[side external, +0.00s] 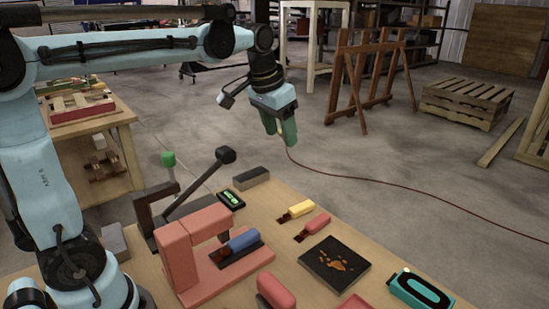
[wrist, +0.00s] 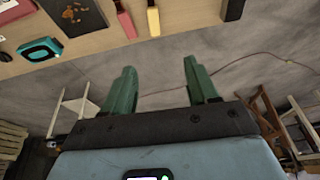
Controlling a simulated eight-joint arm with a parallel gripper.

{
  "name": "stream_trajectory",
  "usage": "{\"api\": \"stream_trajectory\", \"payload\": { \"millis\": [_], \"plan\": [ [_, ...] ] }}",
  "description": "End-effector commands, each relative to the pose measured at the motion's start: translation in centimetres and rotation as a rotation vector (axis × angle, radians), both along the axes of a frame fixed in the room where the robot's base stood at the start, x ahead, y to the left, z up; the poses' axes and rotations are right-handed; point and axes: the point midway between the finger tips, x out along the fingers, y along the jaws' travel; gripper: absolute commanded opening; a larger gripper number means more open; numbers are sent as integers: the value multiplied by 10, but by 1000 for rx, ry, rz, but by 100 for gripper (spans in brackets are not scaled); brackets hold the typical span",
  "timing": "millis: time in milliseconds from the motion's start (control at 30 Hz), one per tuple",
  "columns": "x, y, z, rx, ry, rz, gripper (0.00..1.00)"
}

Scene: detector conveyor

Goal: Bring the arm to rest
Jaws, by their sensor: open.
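My gripper (side external: 279,130) hangs in the air past the far edge of the workbench, with its green fingers pointing down. It is open and empty. In the wrist view the two green fingers stand well apart, with only floor between them (wrist: 159,76). My arm is raised and reaches out to the right over the bench. Nothing touches the fingers.
The bench holds a yellow-handled piece (side external: 301,208), a red-handled piece (side external: 317,224), a black tray with brown bits (side external: 318,273), a teal device (side external: 420,292), a grey block (side external: 251,179) and a green-knobbed lever (side external: 168,159). Beyond are a wooden rack (side external: 368,75) and pallets (side external: 466,97). Open floor surrounds my gripper.

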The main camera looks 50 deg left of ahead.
Motion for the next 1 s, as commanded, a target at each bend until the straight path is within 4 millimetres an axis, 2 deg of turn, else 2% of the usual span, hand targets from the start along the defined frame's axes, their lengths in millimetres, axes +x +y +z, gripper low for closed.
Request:
{"api": "stream_trajectory", "payload": {
  "millis": [33, 200, 500, 700, 1000],
  "plan": [
    [-13, -8, -4, -2, -28, -4, 59],
    [-49, -28, -21, -13, -122, -1, 59],
    [-104, -43, -65, -35, -249, 6, 59],
    [-123, -47, -88, -43, -297, 9, 59],
    [-126, -47, -93, -45, -307, 11, 59]
  ]
}}
